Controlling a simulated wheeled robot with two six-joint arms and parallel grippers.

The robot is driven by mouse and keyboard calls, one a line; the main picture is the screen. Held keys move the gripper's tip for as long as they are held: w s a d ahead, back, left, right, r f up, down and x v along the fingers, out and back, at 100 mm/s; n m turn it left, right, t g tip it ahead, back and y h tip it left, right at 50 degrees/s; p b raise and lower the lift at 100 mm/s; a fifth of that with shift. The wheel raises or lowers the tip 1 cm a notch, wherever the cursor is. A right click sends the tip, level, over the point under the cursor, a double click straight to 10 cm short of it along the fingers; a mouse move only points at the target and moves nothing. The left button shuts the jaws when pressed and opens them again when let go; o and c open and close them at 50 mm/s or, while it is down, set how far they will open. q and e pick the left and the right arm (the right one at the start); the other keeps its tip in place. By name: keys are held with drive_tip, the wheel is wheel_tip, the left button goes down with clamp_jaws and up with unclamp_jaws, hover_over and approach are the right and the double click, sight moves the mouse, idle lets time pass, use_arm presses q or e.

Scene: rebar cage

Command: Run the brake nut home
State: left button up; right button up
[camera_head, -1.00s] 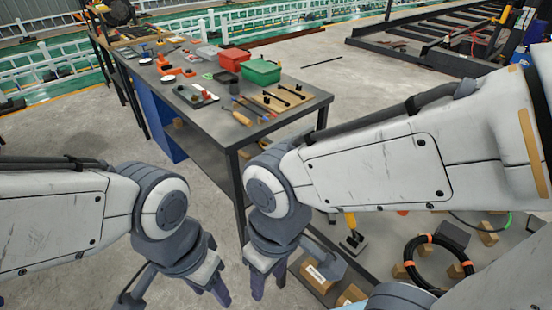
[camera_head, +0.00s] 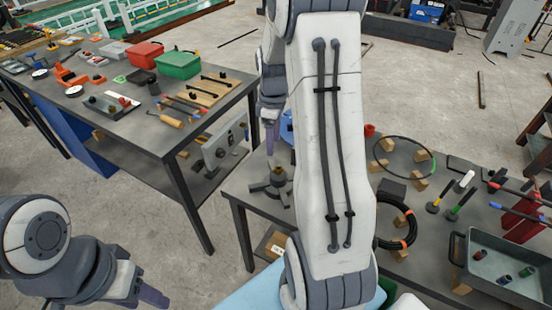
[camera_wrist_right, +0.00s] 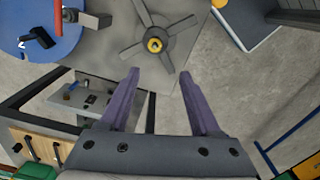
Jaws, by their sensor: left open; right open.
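A dark fixture with several radiating arms (camera_head: 262,187) sits on the near bench, left of my right arm. In the right wrist view it shows from above as a grey cross (camera_wrist_right: 135,50) with a small yellow ring-like part (camera_wrist_right: 154,45) at its centre. I cannot tell for sure whether that part is the brake nut. My right gripper (camera_wrist_right: 160,88) is open and empty, its purple fingers apart, with the fixture beyond the tips. In the head view, my right gripper (camera_head: 270,135) is partly hidden behind my arm. My left gripper (camera_head: 150,296) is open at the lower left, away from the benches.
The far bench (camera_head: 135,130) carries a red bin (camera_head: 145,54), a green bin (camera_head: 178,65) and a screwdriver (camera_head: 165,119). On the near bench are a black cable coil (camera_head: 395,222), wooden blocks and a grey tray (camera_head: 510,265). A blue round thing (camera_wrist_right: 40,30) is beside the fixture.

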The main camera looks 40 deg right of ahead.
sight(278, 168)
drive_tip(key=f, duration=0.3)
drive_tip(key=d+f+p, duration=0.1)
drive_tip(key=f, duration=0.6)
drive_tip(key=shift+s+d+f, duration=0.15)
drive_tip(key=shift+d+f, duration=0.15)
drive_tip(key=shift+f, duration=0.1)
clamp_jaws()
